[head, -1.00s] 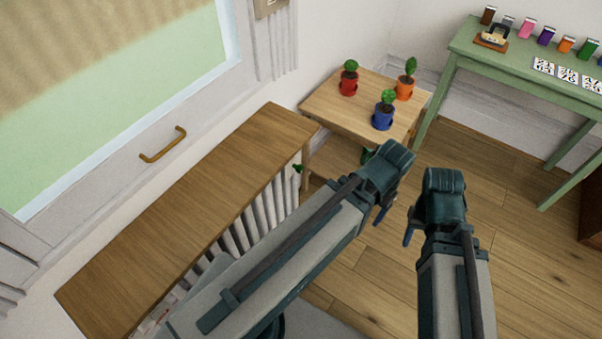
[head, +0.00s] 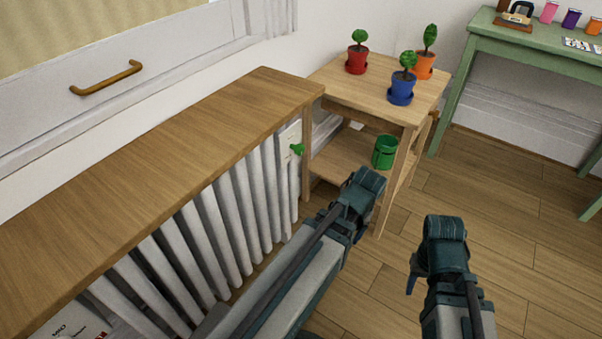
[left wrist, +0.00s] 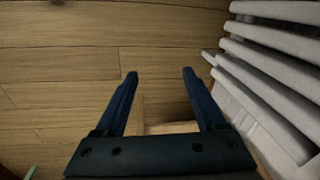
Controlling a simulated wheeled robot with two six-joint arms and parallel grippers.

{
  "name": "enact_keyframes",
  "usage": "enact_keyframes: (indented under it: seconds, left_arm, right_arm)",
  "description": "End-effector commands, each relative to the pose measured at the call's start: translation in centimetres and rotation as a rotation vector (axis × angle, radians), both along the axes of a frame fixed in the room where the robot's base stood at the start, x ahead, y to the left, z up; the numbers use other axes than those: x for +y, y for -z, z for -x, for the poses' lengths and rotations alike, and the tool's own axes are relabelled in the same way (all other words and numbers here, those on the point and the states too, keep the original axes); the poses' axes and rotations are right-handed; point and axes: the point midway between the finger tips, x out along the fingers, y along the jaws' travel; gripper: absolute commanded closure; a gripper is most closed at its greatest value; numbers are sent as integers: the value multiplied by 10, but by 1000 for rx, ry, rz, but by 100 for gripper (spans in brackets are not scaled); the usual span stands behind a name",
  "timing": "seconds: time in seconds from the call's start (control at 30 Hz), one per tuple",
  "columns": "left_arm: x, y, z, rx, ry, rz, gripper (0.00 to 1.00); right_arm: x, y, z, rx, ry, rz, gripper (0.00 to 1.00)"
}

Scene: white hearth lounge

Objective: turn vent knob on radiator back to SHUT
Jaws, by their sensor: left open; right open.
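The white ribbed radiator (head: 231,212) runs under a wooden shelf top along the wall. It also shows at the right in the left wrist view (left wrist: 270,65). The green vent knob (head: 297,149) sticks out near the radiator's far end, on a pale plate (head: 288,138); any marking is too small to read. My left arm reaches in front of the radiator, short of the knob; its fingers are hidden in the head view. In the left wrist view my left gripper (left wrist: 160,76) is open and empty above the floor. My right gripper (head: 412,284) is right of it, over the floor, touching nothing.
A small wooden table (head: 372,96) stands past the radiator, with red, blue and orange plant pots on top and a green bucket (head: 385,151) on its lower shelf. A green table (head: 532,48) stands at the back right. The wooden floor (head: 490,200) between is clear.

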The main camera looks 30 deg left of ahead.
Motion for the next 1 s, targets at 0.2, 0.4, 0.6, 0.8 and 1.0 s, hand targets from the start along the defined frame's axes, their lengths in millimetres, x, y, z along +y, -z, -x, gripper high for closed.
enact_keyframes:
  seconds: [0.2,0.4,0.6,0.8,1.0]
  left_arm:
    - [45,64,-24,-72,-284,-239,28]
    - [83,27,-52,-332,-654,-586,28]
    - [89,-46,-81,-804,-968,-846,28]
    - [73,-105,-95,-1238,-1130,-923,28]
    - [64,-127,-97,-1415,-1174,-923,28]
  right_arm:
    - [0,79,0,-1,0,1,50]
    - [0,90,0,-2,0,0,50]
    - [0,90,0,-2,0,0,50]
    - [0,90,0,-2,0,0,50]
    - [0,90,0,-2,0,0,50]
